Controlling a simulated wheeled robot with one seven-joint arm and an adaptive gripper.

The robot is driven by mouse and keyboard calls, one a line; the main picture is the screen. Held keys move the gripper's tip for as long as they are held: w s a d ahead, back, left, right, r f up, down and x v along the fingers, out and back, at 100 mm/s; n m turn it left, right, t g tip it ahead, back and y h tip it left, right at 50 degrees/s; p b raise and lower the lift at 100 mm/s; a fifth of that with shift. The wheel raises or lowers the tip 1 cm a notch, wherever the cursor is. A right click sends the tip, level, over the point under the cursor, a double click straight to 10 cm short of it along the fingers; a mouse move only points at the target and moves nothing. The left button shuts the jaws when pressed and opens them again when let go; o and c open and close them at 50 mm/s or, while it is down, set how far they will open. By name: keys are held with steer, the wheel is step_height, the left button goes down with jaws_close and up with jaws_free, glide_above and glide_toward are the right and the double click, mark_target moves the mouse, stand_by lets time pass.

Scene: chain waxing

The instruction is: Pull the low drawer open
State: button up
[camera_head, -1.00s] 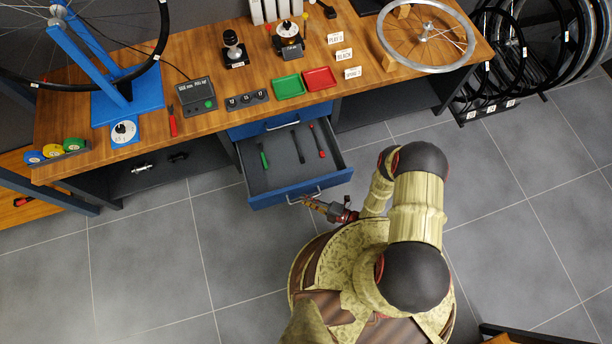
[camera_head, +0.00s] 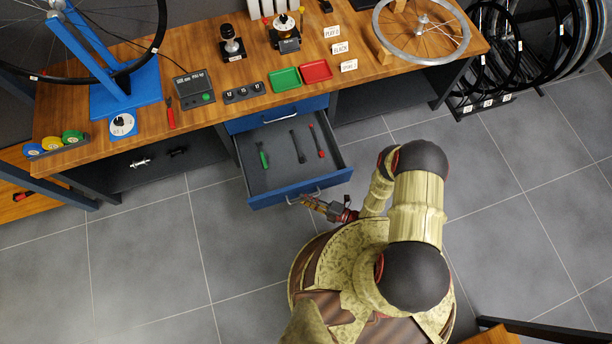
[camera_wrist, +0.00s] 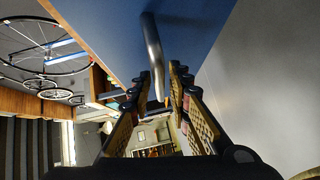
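The low drawer (camera_head: 258,199) is blue with a dark grey inside and stands well open under the workbench. A green-handled tool (camera_head: 263,156), a dark tool (camera_head: 298,147) and a red-tipped tool (camera_head: 317,141) lie in it. Its silver handle (camera_head: 304,196) is on the front panel. My gripper (camera_head: 307,201) is at this handle, with its fingers pointing at the drawer front. The exact contact is partly hidden.
A shut blue upper drawer (camera_head: 278,117) sits above the low one. The wooden workbench (camera_head: 215,113) carries a green tray (camera_head: 284,82), a red tray (camera_head: 316,71) and a wheel (camera_head: 422,62). Tyre racks (camera_head: 485,103) stand at the right. Tiled floor (camera_head: 150,260) is free around me.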

steer(key=shift+o, duration=0.7)
steer(key=v, duration=1.2)
steer(key=shift+s+f, duration=0.1)
stand_by(0.4)
